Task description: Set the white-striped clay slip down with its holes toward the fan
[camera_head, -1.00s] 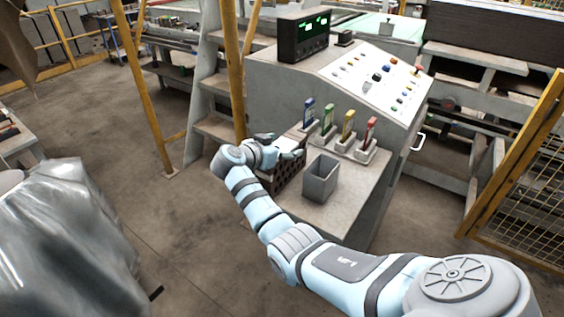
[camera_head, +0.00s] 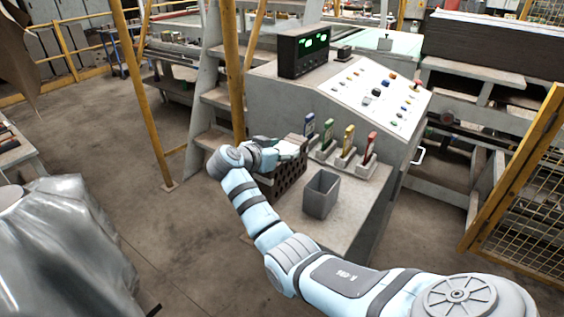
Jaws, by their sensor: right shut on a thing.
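The clay slip (camera_head: 290,179) is a brown block at the left edge of the grey console shelf in the head view. Rows of dark holes show on its side facing me. My right gripper (camera_head: 288,149) is at its top and shut on it; the hand and wrist cover part of the block. The white stripe cannot be made out clearly now. Whether the block touches the shelf cannot be told. No fan can be made out. My left gripper is out of view.
A grey open bin (camera_head: 321,193) stands just right of the block. Blue, green, yellow and red-handled tools (camera_head: 348,143) stand in holders behind it. The sloped button panel (camera_head: 376,92) rises beyond. Bare shelf (camera_head: 345,222) lies around the bin's front and right.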

